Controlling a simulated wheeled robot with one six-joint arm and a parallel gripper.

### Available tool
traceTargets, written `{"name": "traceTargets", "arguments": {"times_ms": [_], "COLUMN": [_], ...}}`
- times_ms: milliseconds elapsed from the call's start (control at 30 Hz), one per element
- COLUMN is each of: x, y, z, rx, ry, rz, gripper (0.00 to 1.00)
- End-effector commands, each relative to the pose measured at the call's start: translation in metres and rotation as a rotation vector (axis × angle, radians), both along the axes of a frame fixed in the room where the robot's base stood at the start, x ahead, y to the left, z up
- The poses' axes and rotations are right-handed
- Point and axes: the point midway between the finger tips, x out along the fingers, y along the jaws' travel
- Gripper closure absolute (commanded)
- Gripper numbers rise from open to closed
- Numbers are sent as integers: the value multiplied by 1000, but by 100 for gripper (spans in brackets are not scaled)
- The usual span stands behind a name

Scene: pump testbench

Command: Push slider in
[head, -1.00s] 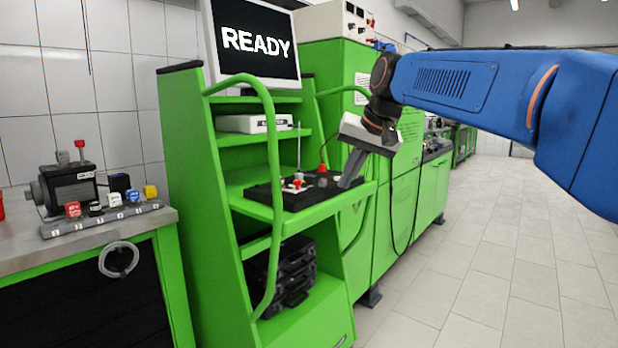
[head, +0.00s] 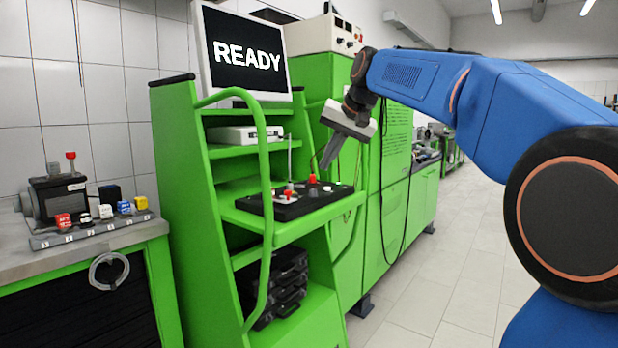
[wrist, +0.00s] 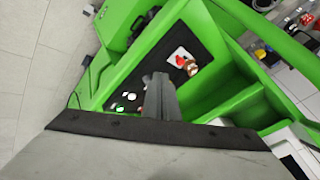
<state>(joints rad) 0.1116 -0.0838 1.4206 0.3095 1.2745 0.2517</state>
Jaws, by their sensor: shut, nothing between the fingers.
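The black control box (head: 300,205) lies on the green shelf of the bench. It carries a white plate with a red knob (head: 288,194) at its left and a second red knob (head: 312,180) at its back. I cannot tell for certain which part is the slider. My gripper (head: 328,166) is shut and empty, pointing down above the right back part of the box, apart from it. In the wrist view, the closed fingers (wrist: 160,82) cover the middle of the box, and the white plate with a red knob (wrist: 182,57) shows beside them. White round buttons (wrist: 128,96) show on the other side.
A monitor (head: 247,57) reading READY stands above the bench. A green curved rail (head: 264,180) rises at the shelf's left front. A grey table (head: 90,250) with a motor and coloured blocks stands at left. A tall green cabinet (head: 335,75) stands behind. The floor at right is clear.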

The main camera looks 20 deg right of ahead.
Motion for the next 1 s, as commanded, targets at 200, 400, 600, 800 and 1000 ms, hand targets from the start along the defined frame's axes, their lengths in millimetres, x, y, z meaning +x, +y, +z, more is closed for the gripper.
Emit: {"name": "traceTargets", "arguments": {"times_ms": [200,400,600,800,1000], "x": [15,33,51,62,68], "y": [7,15,24,47,57], "z": [-24,-53,-82,-82,-84], "rx": [0,0,0,-1,0], "ry": [4,4,4,1,1], "rz": [1,1,1,3,1], "gripper": [100,100,100,100,100]}}
